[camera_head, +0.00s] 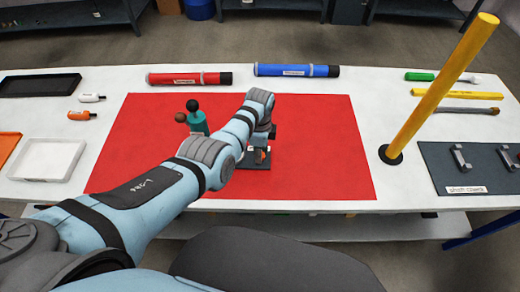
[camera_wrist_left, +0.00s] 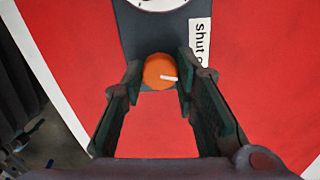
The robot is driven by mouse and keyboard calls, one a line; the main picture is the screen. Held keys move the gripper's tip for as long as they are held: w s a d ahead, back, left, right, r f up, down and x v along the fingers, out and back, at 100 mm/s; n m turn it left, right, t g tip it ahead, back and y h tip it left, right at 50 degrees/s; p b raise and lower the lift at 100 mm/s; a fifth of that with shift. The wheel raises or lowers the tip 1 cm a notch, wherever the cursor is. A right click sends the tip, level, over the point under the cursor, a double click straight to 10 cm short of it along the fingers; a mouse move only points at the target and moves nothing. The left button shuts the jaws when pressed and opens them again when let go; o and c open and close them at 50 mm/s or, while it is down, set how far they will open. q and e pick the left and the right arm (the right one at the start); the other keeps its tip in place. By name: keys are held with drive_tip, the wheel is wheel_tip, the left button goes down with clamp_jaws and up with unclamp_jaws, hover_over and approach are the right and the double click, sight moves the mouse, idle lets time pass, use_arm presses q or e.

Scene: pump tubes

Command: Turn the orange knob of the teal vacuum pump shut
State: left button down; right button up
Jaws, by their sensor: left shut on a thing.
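My left gripper (camera_head: 262,148) points down at a dark base (camera_head: 258,164) on the mat, and my arm hides part of this area. In the left wrist view, the orange knob (camera_wrist_left: 158,71) sits between the fingertips of my left gripper (camera_wrist_left: 160,75), which is shut on it. The knob's white mark points right, toward a label (camera_wrist_left: 200,43) that reads "shut" before it is cut off. My right gripper is not in view.
The red mat (camera_head: 325,150) is mostly clear on the right. A red tube (camera_head: 185,79) and a blue tube (camera_head: 296,70) lie behind it. A white tray (camera_head: 47,160) stands left.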

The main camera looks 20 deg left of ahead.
use_arm(q)
drive_tip(key=n, duration=0.6)
drive_tip(key=shift+n+p, duration=0.3)
drive_tip(key=shift+p, duration=0.05)
drive_tip(key=n, duration=0.5)
drive_tip(key=shift+n, duration=0.3)
drive_tip(key=c, duration=1.2)
unclamp_jaws()
drive_tip(key=shift+c, duration=0.2)
wheel_tip(320, 180, up, 12)
